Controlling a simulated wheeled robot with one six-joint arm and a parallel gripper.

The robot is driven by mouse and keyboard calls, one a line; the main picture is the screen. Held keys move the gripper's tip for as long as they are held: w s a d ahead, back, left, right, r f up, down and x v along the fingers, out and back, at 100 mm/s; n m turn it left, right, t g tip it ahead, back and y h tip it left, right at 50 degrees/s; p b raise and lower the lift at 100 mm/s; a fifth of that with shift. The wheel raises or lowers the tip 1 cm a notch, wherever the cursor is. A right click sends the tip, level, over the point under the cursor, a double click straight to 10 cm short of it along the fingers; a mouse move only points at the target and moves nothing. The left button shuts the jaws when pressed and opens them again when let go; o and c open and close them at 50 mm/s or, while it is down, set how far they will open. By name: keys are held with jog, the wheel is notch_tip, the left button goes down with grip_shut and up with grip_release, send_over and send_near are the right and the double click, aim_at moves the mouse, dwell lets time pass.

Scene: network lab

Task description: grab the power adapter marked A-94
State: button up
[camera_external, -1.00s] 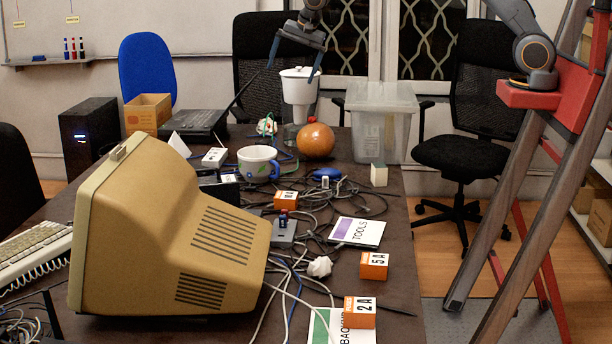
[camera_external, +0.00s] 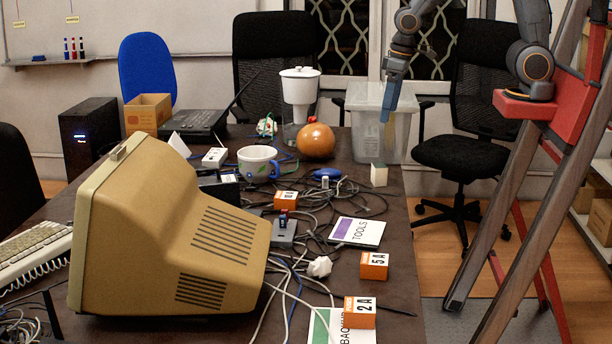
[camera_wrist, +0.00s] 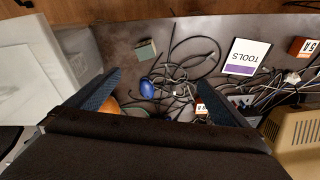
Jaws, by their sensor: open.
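No marking A-94 is readable in either view, so I cannot tell which thing is that power adapter. My gripper (camera_external: 390,108) is seen edge-on in front of the clear bin. In the wrist view my gripper (camera_wrist: 158,82) has its fingers wide apart with nothing between them close up. Below it is a dark table with tangled cables (camera_wrist: 180,75). A small pale block (camera_external: 379,174) stands near the right table edge; in the wrist view it looks grey-green (camera_wrist: 146,50). An orange box marked 5A (camera_external: 374,265) and one marked 2A (camera_external: 360,311) stand at the front right.
A clear plastic bin (camera_external: 365,130), an orange round object (camera_external: 316,142) and a white-topped jug (camera_external: 299,90) stand at the back. A blue mouse (camera_wrist: 147,88) lies among cables. A "TOOLS" booklet (camera_external: 357,232) lies flat. A big beige monitor (camera_external: 165,235) fills the left.

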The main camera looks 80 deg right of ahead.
jog(key=s+n, duration=0.1)
jog(key=s, duration=0.1)
jog(key=s+a+f, duration=0.1)
jog(key=s, duration=0.1)
jog(key=s+n, duration=0.1)
jog(key=s, duration=0.1)
jog(key=shift+a+f+n, duration=0.3)
jog(key=shift+f, duration=0.05)
jog(key=c, duration=1.1)
jog(key=m+t+b, duration=0.2)
jog(key=t+b, duration=0.1)
jog(key=b, duration=0.9)
send_over(265, 141)
jog(key=s, duration=0.2)
jog(key=shift+h, duration=0.4)
notch_tip(265, 141, down, 14)
jog(key=shift+f, duration=0.15)
jog(key=shift+a+p+x, duration=0.15)
jog(key=shift+p+x, duration=0.35)
jog(key=shift+x, duration=1.2)
jog(key=shift+a+p+x, duration=0.15)
jog(key=shift+p+x, duration=0.35)
jog(key=shift+x, duration=1.2)
